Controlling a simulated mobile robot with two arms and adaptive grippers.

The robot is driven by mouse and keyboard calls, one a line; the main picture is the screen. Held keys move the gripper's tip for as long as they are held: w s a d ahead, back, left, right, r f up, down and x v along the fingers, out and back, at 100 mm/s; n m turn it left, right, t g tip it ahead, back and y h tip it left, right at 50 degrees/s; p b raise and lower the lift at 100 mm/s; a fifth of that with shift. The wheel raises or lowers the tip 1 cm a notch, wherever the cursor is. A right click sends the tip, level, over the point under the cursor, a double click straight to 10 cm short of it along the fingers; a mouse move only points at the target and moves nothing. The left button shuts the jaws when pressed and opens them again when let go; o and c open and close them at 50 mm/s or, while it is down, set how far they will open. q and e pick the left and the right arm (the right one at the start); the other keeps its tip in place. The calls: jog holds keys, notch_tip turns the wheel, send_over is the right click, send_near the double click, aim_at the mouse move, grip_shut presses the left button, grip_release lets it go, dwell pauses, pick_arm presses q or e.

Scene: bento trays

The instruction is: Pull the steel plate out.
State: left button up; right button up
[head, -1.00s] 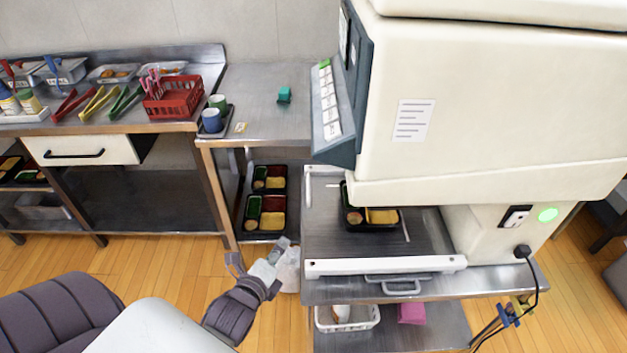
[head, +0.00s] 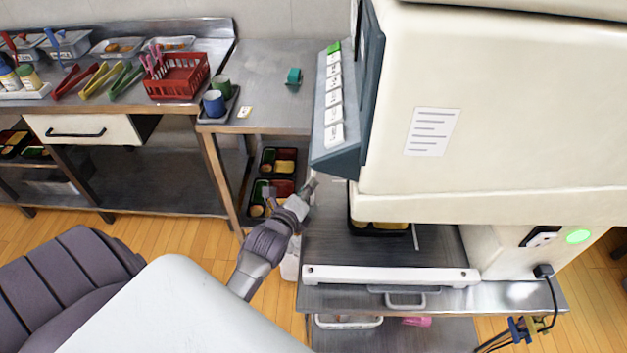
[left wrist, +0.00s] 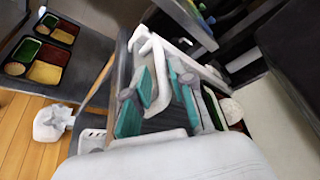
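The steel plate (head: 440,245) lies under the cream machine, with a white bar (head: 390,275) along its front and a grey handle (head: 405,300) below the bar. A black bento tray (head: 358,228) stands on the plate, mostly hidden by the machine's housing. My left gripper (head: 289,192) is open and empty at the plate's left side, apart from the front handle. In the left wrist view, its teal-padded fingers (left wrist: 158,98) are spread over a grey surface beside white bars. My right gripper is not in view.
The cream machine (head: 500,130) overhangs the plate, with a slanted button panel (head: 335,105) near my left gripper. Two bento trays (head: 278,160) stand on a low shelf at left.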

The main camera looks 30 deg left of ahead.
pick_arm(q)
jog(key=x, duration=0.2)
jog(key=shift+w+a, duration=0.1)
jog(key=shift+w, duration=0.25)
jog(key=shift+w+a+f, duration=0.1)
jog(key=shift+w+f, duration=0.05)
jog(key=shift+w, duration=0.35)
jog(key=c, duration=0.4)
grip_shut()
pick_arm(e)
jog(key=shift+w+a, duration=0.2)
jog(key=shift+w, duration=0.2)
